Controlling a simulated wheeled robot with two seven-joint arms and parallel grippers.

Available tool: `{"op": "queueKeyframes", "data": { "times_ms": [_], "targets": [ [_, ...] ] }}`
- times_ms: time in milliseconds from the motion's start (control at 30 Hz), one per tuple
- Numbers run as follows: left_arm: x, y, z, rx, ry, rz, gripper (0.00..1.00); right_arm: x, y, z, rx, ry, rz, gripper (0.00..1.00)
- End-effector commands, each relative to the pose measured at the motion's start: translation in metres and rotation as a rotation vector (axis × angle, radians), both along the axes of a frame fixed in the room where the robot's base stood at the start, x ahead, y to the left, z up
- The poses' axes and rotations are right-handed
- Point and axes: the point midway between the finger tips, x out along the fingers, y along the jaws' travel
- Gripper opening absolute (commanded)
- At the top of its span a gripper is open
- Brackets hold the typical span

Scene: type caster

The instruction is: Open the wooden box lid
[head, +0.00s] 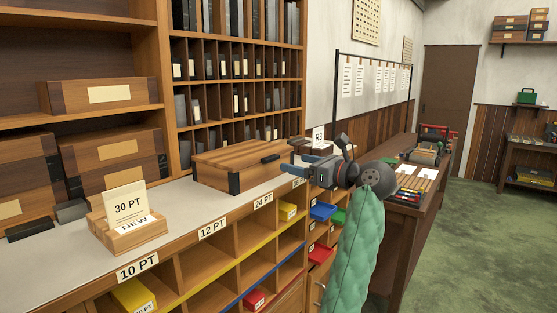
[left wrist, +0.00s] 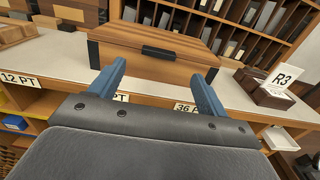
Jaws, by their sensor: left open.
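The wooden box (head: 228,167) stands on the pale counter with its lid down. It has dark corner pieces and a dark handle (head: 270,158) at the lid's front edge. In the left wrist view the box (left wrist: 130,62) is straight ahead, its handle (left wrist: 158,52) centred between the fingers. My left gripper (head: 287,163) is open and empty, just in front of the box's handle side. It also shows in the left wrist view (left wrist: 156,80), its blue fingers apart and not visibly touching the box. My right gripper is out of view.
The counter (head: 190,205) has free room left of the box. A card holder marked 30 PT (head: 128,232) stands there. A dark holder with an R3 card (left wrist: 267,90) stands right of the box. Shelves of narrow compartments (head: 235,87) rise behind; labelled cubbies lie below.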

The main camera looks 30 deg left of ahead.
Motion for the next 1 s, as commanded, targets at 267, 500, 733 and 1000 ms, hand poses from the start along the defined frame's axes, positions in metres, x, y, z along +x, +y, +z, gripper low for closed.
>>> {"op": "queueKeyframes", "data": {
  "times_ms": [267,500,733,1000],
  "targets": [
    [0.002,0.035,0.003,0.004,0.002,0.003,0.76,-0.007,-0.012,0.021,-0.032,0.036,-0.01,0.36],
    [0.004,0.063,0.002,0.003,0.003,0.003,0.76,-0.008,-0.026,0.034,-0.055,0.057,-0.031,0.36],
    [0.005,0.073,0.0,0.003,0.002,0.002,0.76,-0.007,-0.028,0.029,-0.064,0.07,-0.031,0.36],
    [0.005,0.073,0.0,0.003,0.002,0.001,0.72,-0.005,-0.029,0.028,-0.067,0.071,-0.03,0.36]
  ]
}}
